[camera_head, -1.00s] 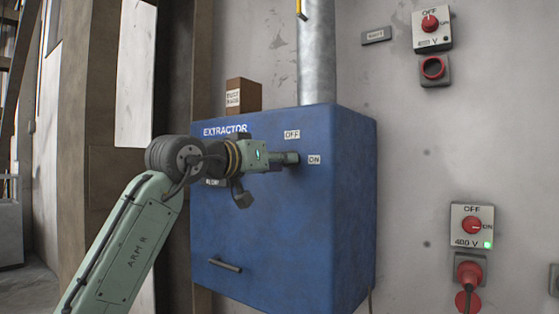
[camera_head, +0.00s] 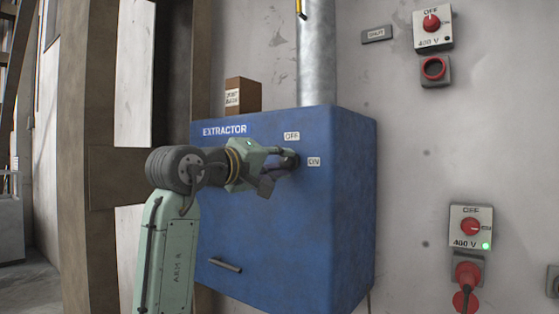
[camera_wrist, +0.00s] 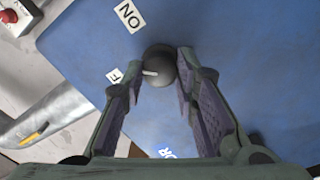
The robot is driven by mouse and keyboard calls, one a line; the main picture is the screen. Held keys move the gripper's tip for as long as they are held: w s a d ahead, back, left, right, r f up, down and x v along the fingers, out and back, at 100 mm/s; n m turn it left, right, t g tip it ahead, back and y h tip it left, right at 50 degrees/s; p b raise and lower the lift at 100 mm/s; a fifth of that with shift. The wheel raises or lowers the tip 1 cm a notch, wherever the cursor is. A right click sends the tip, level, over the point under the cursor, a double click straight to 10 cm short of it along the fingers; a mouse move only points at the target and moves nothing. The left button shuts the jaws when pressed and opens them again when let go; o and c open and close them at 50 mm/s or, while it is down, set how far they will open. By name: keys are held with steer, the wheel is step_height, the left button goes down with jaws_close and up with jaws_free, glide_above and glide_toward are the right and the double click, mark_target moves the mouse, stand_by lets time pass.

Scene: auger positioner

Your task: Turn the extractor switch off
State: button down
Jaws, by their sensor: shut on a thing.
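The extractor box (camera_head: 285,225) is a blue cabinet on the wall. My gripper (camera_wrist: 160,72) is shut on the knob, with one finger on each side. In the head view my gripper (camera_head: 284,160) hides most of the knob.
A metal duct (camera_head: 317,60) rises from the box top, and a brown block (camera_head: 243,95) stands there. A handle (camera_head: 225,265) sticks out low on the box front. Red switches (camera_head: 432,24) and a plugged socket (camera_head: 468,270) are on the wall at right. A wooden post (camera_head: 88,130) stands at left.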

steer(key=n, duration=0.4)
steer(key=shift+n+p, duration=0.3)
steer(key=shift+p, duration=0.05)
steer(key=shift+n, duration=1.7)
steer(key=shift+n+p, duration=0.3)
steer(key=c, duration=1.2)
jaws_free()
steer(key=shift+c, duration=0.2)
steer(key=v, duration=1.2)
